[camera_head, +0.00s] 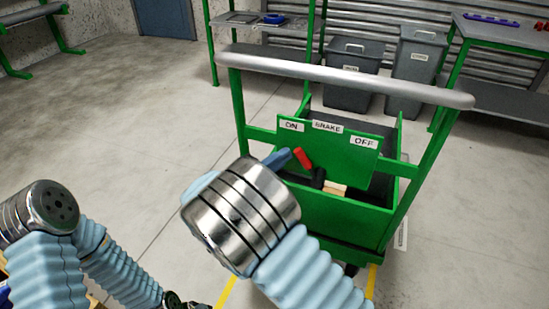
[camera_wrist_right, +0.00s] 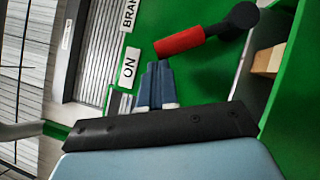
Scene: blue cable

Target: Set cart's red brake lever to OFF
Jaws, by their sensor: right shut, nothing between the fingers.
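The red brake lever (camera_head: 302,158) is on the green cart's front panel (camera_head: 340,147). It tilts up and left from its black pivot, on the side of the ON label (camera_head: 291,125); the OFF label (camera_head: 364,143) is at the panel's right. My right gripper (camera_head: 277,158) is shut and empty, just left of the lever's red end. In the right wrist view, the blue fingers (camera_wrist_right: 157,85) are together below the red handle (camera_wrist_right: 180,41), apart from it in the picture; contact cannot be told.
The cart's grey push bar (camera_head: 345,77) crosses above the panel between green posts. Grey bins (camera_head: 355,80) and green-framed tables stand at the back.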

